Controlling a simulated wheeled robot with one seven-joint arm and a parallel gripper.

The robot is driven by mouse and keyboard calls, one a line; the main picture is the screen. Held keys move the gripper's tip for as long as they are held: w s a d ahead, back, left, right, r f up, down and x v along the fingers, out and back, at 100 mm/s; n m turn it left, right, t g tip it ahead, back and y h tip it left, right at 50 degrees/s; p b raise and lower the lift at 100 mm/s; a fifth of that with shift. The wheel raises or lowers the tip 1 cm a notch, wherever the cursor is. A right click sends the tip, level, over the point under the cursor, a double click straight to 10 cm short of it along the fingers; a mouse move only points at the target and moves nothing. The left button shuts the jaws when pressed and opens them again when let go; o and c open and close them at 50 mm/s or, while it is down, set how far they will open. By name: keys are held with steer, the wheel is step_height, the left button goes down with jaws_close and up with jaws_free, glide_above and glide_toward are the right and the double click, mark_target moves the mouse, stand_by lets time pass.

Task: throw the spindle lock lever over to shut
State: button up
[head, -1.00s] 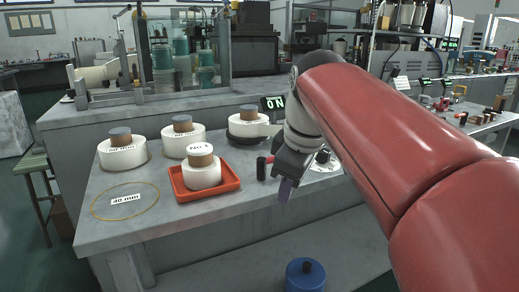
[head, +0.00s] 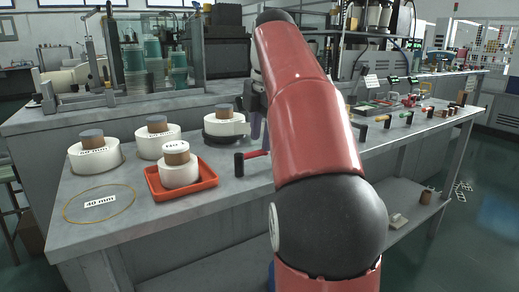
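A black upright grip with a red bar (head: 239,164) is at the bench's front edge, just left of my arm. It may be the spindle lock lever; its right end is hidden behind my arm, so I cannot tell its full position. My gripper (head: 255,124) is mostly hidden behind my red arm. A dark finger shows above and slightly right of the black grip, apart from it in the picture. I cannot see whether the fingers are open or hold anything.
White cylinders with brown-grey tops stand on the grey bench (head: 130,235); one is in an orange tray (head: 207,184), another on a dark round base (head: 222,139). A "40 mm" label (head: 100,201) lies inside a thin ring. Several coloured-handled pieces (head: 387,120) line the right bench edge.

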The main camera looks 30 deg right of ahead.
steer(key=shift+w+f, duration=0.25)
steer(key=shift+f, duration=1)
jaws_close()
